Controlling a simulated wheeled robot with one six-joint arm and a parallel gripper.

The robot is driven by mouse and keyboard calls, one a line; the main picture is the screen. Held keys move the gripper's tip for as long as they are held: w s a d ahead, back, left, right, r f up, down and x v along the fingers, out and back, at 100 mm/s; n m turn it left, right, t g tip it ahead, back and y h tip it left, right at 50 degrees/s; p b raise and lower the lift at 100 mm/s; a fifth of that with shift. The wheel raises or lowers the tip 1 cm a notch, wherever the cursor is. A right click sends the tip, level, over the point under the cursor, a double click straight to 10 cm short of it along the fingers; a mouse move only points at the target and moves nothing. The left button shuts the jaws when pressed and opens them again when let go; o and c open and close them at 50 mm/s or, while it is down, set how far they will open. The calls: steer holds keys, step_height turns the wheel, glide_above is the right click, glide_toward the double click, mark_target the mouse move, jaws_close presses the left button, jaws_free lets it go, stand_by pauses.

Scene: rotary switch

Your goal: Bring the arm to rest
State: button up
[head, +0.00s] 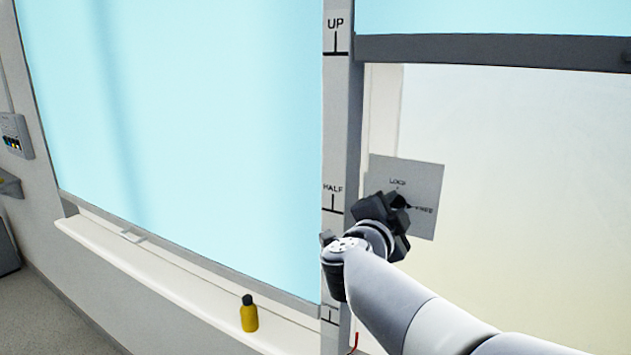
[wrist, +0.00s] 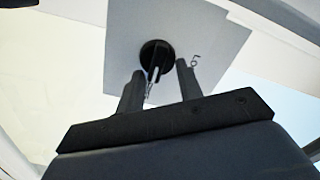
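My gripper (head: 392,213) is at a grey switch plate (head: 420,178) marked LOCK and FREE, at the right in the head view. In the wrist view my gripper (wrist: 159,69) has its two dark fingers spread apart. The round black knob (wrist: 155,52) on the plate (wrist: 205,25) shows just beyond the fingertips. Its narrow grip lies between the fingers in the picture, with gaps on both sides. I cannot tell how far the fingertips reach over it. In the head view my gripper hides most of the knob.
A grey strip (head: 337,120) marked UP and HALF runs beside a large pale blue panel (head: 190,140). A yellow bottle (head: 249,317) stands on the white ledge (head: 150,265) below. A dark bar (head: 500,50) crosses the upper right. A small box (head: 15,135) hangs at the far left.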

steer(key=n+p, duration=0.1)
steer(key=n, duration=0.2)
steer(key=shift+a+r+n+p, duration=0.1)
steer(key=shift+r+n+p, duration=0.05)
steer(key=shift+n+p, duration=0.2)
